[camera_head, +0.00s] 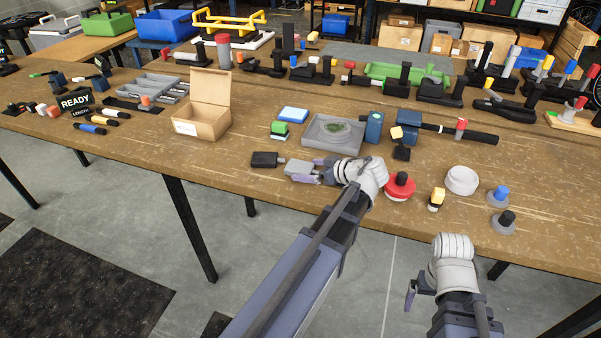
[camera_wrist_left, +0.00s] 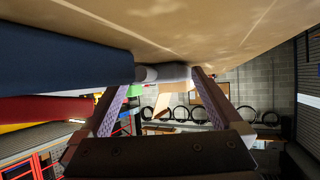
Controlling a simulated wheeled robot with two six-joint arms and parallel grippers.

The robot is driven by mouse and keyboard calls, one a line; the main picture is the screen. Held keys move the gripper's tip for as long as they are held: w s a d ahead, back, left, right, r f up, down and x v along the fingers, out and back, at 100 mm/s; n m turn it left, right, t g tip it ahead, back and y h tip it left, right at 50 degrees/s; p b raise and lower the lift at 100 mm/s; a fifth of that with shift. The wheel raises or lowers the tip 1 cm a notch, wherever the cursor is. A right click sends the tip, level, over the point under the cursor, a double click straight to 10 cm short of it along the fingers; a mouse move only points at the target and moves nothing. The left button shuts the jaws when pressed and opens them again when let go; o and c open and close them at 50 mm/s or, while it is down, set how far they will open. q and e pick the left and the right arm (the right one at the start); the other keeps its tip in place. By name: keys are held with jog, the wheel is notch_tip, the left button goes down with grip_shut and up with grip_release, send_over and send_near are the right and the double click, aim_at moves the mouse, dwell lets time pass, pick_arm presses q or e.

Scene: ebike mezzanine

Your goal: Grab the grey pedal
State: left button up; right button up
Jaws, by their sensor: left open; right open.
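The grey pedal (camera_head: 297,168) lies near the front edge of the wooden workbench. My left gripper (camera_head: 308,171) is low over the bench, open, with its fingers at the pedal's right end. In the left wrist view, the grey pedal (camera_wrist_left: 175,73) shows between and just beyond the fingertips of my left gripper (camera_wrist_left: 152,90). I cannot tell whether the fingers touch it. A black pedal (camera_head: 264,160) lies just left of the grey one. My right gripper (camera_head: 411,294) is open and empty in front of the bench edge, well away from the pedals.
A grey tray (camera_head: 346,147) and a green-and-white block (camera_head: 280,130) sit behind the pedals. A red round base with a black knob (camera_head: 399,187) is close right of my left gripper. An open cardboard box (camera_head: 202,122) stands left. Bare bench lies left of the black pedal.

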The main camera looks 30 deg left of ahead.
aim_at(310, 170)
pick_arm(q)
jog(key=shift+c, duration=0.4)
grip_shut()
jog(key=shift+r, duration=0.1)
jog(key=shift+r, duration=0.1)
notch_tip(310, 170, up, 10)
jog(key=p, duration=1)
